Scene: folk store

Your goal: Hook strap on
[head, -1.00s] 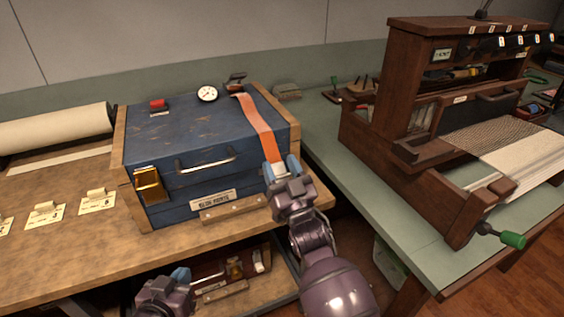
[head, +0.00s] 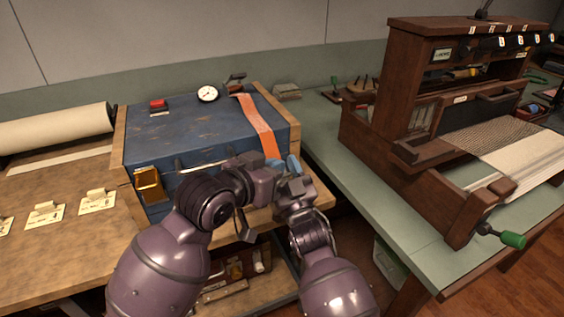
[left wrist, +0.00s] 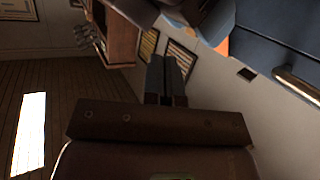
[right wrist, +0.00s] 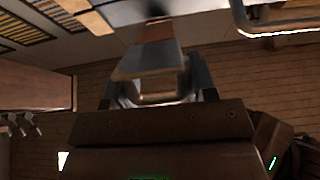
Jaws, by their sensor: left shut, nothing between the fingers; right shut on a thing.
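The orange strap (head: 257,122) lies across the lid of the blue case (head: 180,130) and hangs over its front edge near the right end. My right gripper (head: 294,165) is at that front edge. In the right wrist view it is shut on the strap's metal end piece (right wrist: 150,68). My left gripper (head: 268,178) is just left of the right one, in front of the case, and partly overlaps it. In the left wrist view its fingers (left wrist: 168,65) are together and empty, pointing past the strap. The strap's lower end is hidden in the head view.
A brass latch plate (head: 148,184) and a handle (head: 185,170) are on the case front. A dial (head: 208,94) and a red-topped item (head: 158,105) sit on the lid. A wooden loom (head: 440,120) stands on the green table at right.

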